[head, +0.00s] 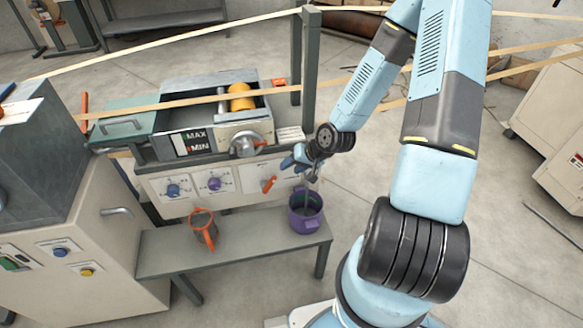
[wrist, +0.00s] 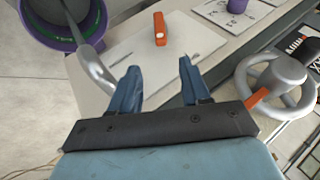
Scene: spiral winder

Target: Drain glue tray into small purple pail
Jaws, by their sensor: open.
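The glue tray (head: 262,127) is a grey metal box with a yellow roller and a MAX/MIN level gauge (head: 194,142). The small purple pail (head: 305,222) stands upright on the low bench at its right end; it also shows in the wrist view (wrist: 93,22). A bent metal drain pipe (wrist: 92,70) reaches over the pail's mouth. An orange lever (head: 268,184) sits on the front panel's right card; in the wrist view it (wrist: 160,30) lies beyond and between my fingertips, apart from them. My gripper (head: 298,165) is open and empty in front of the panel; its fingers (wrist: 160,72) hold nothing.
A handwheel (wrist: 275,88) with an orange handle is close to my gripper's right in the wrist view.

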